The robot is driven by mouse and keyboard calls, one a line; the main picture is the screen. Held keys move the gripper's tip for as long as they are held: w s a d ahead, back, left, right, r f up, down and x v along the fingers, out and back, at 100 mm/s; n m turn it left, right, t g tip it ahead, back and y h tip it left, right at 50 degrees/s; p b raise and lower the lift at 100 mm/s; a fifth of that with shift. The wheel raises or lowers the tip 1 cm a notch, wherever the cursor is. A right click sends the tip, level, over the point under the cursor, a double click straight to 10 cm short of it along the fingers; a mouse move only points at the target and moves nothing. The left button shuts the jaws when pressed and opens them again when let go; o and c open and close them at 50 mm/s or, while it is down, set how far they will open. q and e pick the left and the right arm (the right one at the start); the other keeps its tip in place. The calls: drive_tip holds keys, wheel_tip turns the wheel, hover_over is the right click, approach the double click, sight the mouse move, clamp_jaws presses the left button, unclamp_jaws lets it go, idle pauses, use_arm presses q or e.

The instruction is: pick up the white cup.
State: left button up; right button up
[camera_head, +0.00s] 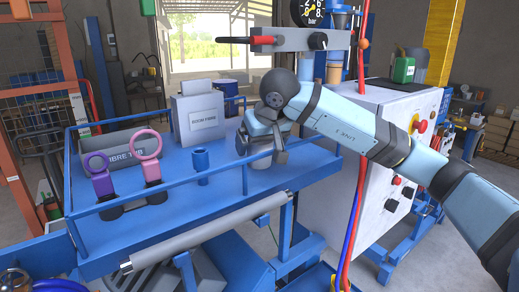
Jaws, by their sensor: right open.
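My right arm comes in from the right, and its gripper (262,150) points down over the right part of the blue table (215,176). The wrist hides much of the gripper, which is open. A small pale patch, likely the white cup (261,163), shows just under the fingers. Most of it is hidden, and I cannot tell whether the fingers touch it. My left gripper is not in view.
A grey box (198,112), a grey tub (125,150), a small blue cup (200,160) and purple (101,180) and pink (148,160) ring-handled tools stand on the table. A blue rail (190,203) runs along its front. A white cabinet (350,180) stands right.

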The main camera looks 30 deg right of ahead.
drive_tip(key=shift+w+f, duration=0.1)
drive_tip(key=c, duration=0.9)
